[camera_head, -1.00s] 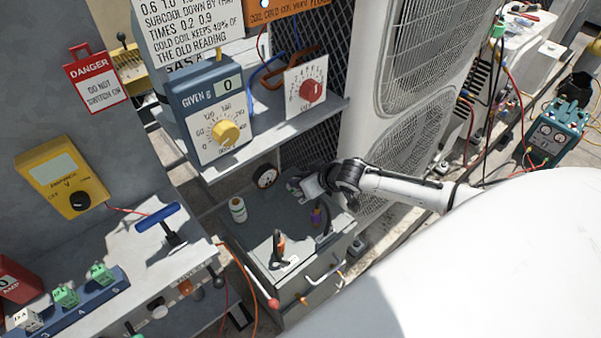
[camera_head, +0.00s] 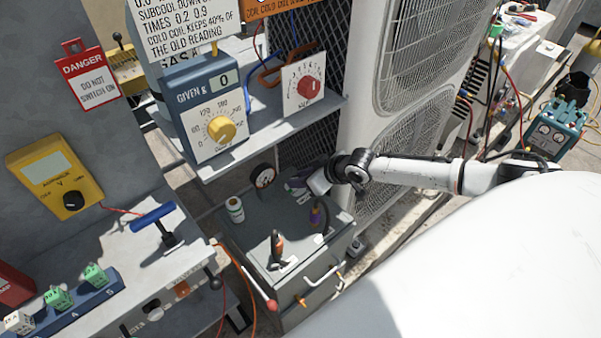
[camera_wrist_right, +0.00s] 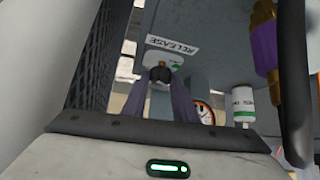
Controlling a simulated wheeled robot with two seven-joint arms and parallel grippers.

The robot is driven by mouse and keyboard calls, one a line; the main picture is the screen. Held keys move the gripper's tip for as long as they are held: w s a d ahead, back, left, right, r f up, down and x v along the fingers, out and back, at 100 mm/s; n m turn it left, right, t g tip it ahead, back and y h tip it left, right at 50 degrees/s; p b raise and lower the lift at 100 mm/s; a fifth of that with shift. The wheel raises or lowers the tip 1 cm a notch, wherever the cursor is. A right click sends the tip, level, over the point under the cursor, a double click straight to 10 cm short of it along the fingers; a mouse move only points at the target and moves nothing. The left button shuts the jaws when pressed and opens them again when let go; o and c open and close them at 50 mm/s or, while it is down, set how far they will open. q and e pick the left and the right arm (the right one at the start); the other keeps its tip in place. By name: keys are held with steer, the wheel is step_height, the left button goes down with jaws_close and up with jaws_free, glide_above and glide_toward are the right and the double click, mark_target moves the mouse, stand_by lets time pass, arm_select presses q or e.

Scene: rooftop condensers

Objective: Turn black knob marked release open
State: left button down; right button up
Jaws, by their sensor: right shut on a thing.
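In the right wrist view a black knob (camera_wrist_right: 161,73) sits between the two purple-grey fingers of my right gripper (camera_wrist_right: 158,88), under a white label (camera_wrist_right: 173,46) reading RELEASE. The fingers are closed on the knob. In the head view my right gripper (camera_head: 300,186) is over the back of the grey cabinet top (camera_head: 255,215), and the knob is hidden there behind the fingers. The left gripper does not show in either view.
A round gauge (camera_head: 263,176) and a white can (camera_head: 235,209) stand left of the gripper. A purple-banded fitting with a black hose (camera_head: 317,216) is close in front. An orange-collared lever (camera_head: 277,247) stands farther forward. A shelf (camera_head: 290,125) overhangs behind.

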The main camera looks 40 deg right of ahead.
steer(key=o, duration=1)
steer(key=shift+o, duration=0.2)
steer(key=p+v, duration=0.1)
steer(key=v, duration=0.9)
steer(key=shift+p, duration=0.3)
steer(key=shift+s+r, duration=0.1)
steer(key=shift+s, duration=0.05)
